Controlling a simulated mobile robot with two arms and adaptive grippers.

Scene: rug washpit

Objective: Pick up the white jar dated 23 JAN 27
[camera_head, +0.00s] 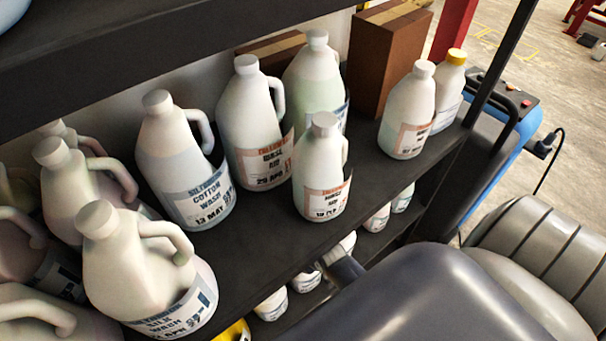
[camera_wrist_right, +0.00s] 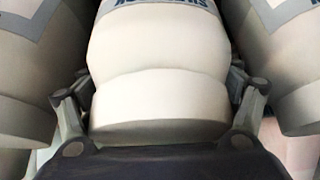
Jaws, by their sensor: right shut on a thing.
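My right gripper (camera_wrist_right: 160,98) is shut on a white jar (camera_wrist_right: 158,55), with one finger on each side at its wide pale lid (camera_wrist_right: 155,105). The jar's label has a blue heading, upside down and cut off by the picture's top edge, so no date shows. In the head view the right gripper is hidden; a dark arm part of mine reaches to the lower shelf. Small white jars stand there, such as one (camera_head: 271,305) at the front, one (camera_head: 305,281) behind it and one (camera_head: 377,218) farther back. Their dates are too small to read. My left gripper is not in view.
Other white jars stand close on the left (camera_wrist_right: 30,70) and right (camera_wrist_right: 290,60) of the held one. The upper shelf (camera_head: 262,238) carries several large white jugs and a brown box (camera_head: 385,55), overhanging the lower jars. A yellow thing (camera_head: 233,332) shows at the bottom.

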